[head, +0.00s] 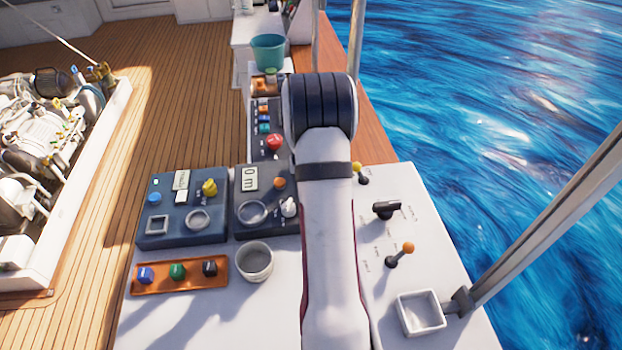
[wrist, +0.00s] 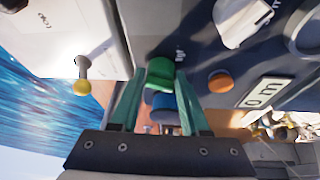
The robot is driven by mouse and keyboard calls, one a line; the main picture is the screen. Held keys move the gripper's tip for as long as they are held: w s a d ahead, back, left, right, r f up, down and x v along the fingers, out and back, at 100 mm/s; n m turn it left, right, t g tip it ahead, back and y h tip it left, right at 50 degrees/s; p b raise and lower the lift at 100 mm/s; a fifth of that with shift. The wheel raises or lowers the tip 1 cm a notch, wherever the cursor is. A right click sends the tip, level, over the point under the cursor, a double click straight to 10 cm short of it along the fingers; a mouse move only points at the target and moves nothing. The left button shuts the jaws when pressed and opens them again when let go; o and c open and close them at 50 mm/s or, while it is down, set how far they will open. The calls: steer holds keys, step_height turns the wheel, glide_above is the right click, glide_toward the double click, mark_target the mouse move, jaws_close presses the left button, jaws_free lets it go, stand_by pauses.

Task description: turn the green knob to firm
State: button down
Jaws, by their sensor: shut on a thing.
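The green knob (wrist: 160,73) shows in the wrist view on the dark panel, left of a round orange button (wrist: 221,81). My gripper (wrist: 159,79) has its two teal fingers on either side of the knob and is shut on it. Small white lettering is beside the knob but is too small to read, so I cannot tell its setting. In the head view my own arm hides the gripper and the green knob.
The dark panel (head: 263,228) has a "0 m" display (head: 250,178) and a white knob (head: 289,207). A blue part (wrist: 165,108) shows beyond the knob. Levers (head: 401,255) and a white square tray (head: 421,313) stand to the right, a grey cup (head: 254,262) to the left.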

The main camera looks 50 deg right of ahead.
steer(key=shift+w+a+f+m+g+h, duration=0.15)
steer(key=shift+m+g, duration=0.25)
steer(key=shift+m, duration=0.6)
steer(key=shift+w+a+r+m+g+h, duration=0.15)
steer(key=shift+m+g, duration=0.25)
steer(key=shift+m, duration=0.6)
steer(key=shift+d+f, duration=0.1)
steer(key=shift+d, duration=0.05)
steer(key=shift+c, duration=2.2)
jaws_free()
steer(key=v, duration=1.6)
steer(key=shift+d, duration=0.15)
